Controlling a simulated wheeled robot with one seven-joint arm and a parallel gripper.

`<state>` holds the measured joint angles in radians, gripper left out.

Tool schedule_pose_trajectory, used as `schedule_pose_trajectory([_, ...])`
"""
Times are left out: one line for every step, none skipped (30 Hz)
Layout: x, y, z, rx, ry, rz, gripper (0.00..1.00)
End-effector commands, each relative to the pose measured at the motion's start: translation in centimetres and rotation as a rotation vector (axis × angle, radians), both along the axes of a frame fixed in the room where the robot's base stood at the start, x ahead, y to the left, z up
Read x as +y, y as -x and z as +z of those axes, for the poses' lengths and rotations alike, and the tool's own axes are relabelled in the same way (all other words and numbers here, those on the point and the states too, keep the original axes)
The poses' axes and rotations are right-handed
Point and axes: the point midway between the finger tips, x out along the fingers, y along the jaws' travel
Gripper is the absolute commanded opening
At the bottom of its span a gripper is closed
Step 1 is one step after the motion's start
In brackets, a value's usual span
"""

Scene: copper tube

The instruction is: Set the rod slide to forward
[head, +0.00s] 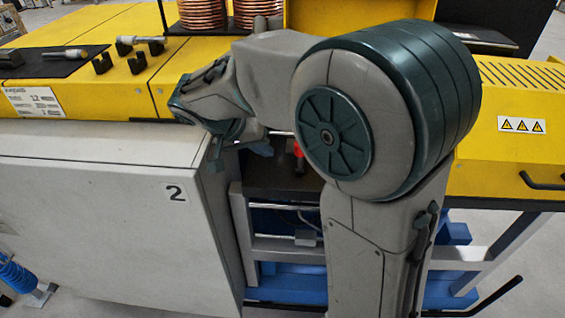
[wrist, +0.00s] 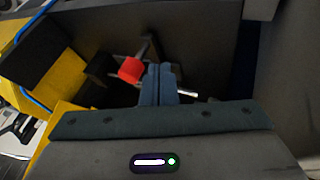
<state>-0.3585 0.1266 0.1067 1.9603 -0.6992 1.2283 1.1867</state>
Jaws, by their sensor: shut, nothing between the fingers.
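The rod slide shows as a red knob (wrist: 131,70) on a dark lever, with a thin silver rod (wrist: 187,93) beside it in the wrist view. In the head view the red knob (head: 297,149) is small and partly hidden behind my arm. My gripper (wrist: 160,70) is shut and empty, its blue fingers just right of the red knob. I cannot tell whether they touch it. In the head view my gripper (head: 262,148) points into the recess, left of the knob. The slide's exact position is unclear.
A grey cabinet door (head: 100,220) marked 2 is left of the recess. The yellow machine top (head: 70,95) holds black blocks and a metal tool. Copper coils (head: 203,12) stand behind. A blue frame (head: 290,280) lies below. Dark walls surround the knob.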

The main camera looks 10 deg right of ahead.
Motion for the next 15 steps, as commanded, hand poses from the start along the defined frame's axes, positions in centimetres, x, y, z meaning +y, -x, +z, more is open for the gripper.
schedule_pose_trajectory([0.1, -0.1, 0.0, -0.005, 0.003, -0.002, 0.00])
schedule_pose_trajectory([0.2, -0.2, 0.0, -0.007, 0.003, -0.005, 0.00])
schedule_pose_trajectory([0.1, -0.2, 0.0, -0.008, 0.003, -0.006, 0.00])
schedule_pose_trajectory([0.1, -0.2, 0.0, -0.008, 0.003, -0.006, 0.00])
schedule_pose_trajectory([0.1, -0.2, 0.0, -0.008, 0.003, -0.006, 0.00])
schedule_pose_trajectory([0.1, -0.2, 0.0, -0.008, 0.003, -0.006, 0.00])
schedule_pose_trajectory([0.1, -0.1, 0.0, -0.007, 0.003, -0.005, 0.00])
schedule_pose_trajectory([0.1, -0.1, 0.0, -0.006, 0.003, -0.005, 0.00])
schedule_pose_trajectory([0.1, -0.1, 0.0, -0.006, 0.003, -0.005, 0.00])
schedule_pose_trajectory([0.1, -0.1, 0.0, -0.006, 0.003, -0.005, 0.00])
schedule_pose_trajectory([0.0, -0.2, -0.1, -0.006, 0.003, -0.005, 0.00])
schedule_pose_trajectory([-0.1, -0.2, -0.2, -0.005, 0.002, -0.006, 0.00])
schedule_pose_trajectory([-0.2, -0.2, -0.4, -0.005, 0.002, -0.006, 0.00])
schedule_pose_trajectory([-0.4, -0.3, -0.7, -0.004, 0.003, -0.006, 0.00])
schedule_pose_trajectory([-0.7, -0.4, -1.0, -0.004, 0.004, -0.006, 0.00])
